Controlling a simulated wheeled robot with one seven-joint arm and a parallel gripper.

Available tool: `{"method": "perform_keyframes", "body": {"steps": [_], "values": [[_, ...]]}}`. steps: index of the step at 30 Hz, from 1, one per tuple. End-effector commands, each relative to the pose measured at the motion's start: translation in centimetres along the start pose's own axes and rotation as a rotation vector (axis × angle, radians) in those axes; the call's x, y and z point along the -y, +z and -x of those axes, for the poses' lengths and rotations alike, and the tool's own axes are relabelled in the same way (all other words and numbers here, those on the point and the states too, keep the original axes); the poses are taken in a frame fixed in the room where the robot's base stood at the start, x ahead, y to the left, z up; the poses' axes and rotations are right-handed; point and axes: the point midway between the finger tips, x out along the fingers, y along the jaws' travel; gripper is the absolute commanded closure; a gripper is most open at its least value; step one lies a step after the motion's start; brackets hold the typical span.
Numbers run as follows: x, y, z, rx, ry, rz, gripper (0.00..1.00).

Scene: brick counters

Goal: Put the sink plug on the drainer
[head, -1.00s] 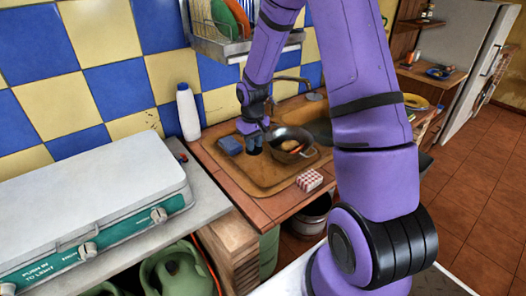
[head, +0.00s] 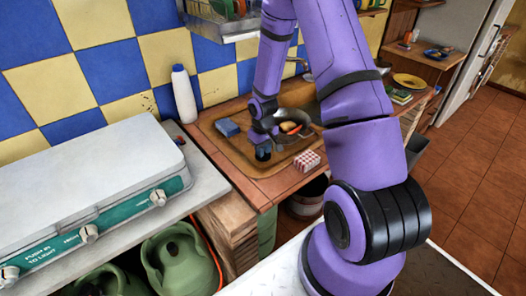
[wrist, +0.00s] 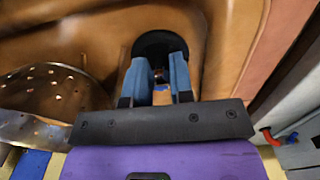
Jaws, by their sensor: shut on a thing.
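My gripper (head: 263,153) hangs over the brown sink basin (head: 250,173), in front of the dark pan (head: 295,124). In the wrist view, the blue fingers of my gripper (wrist: 161,68) are shut on a round black thing, seemingly the sink plug (wrist: 158,40). The plug is hard to make out in the head view. A wall rack with a metal tray (head: 225,30), which may be the drainer, is cut by the top edge. A perforated metal surface (wrist: 55,95) lies at the left in the wrist view; I cannot tell whether it is the drainer.
A blue sponge (head: 227,127) lies at the sink's left. A red-and-white checked box (head: 306,161) stands at its front right. A white bottle (head: 183,95) stands by the wall. A gas stove (head: 85,195) fills the left counter.

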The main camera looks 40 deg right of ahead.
Motion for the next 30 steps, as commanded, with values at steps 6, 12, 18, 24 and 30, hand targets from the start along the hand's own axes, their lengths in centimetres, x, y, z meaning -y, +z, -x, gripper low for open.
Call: {"method": "perform_keyframes", "body": {"steps": [6, 12, 18, 24, 30], "values": [[0.0, 0.0, -1.0, 0.0, 0.0, -0.001, 1.0], [0.0, 0.0, -1.1, 0.0, 0.0, -0.001, 1.0], [0.0, 0.0, -1.2, 0.0, 0.0, -0.001, 0.53], [0.0, 0.0, -1.2, 0.0, 0.0, -0.001, 0.53], [0.0, 0.0, -0.3, -0.002, 0.001, -0.001, 0.53]]}}
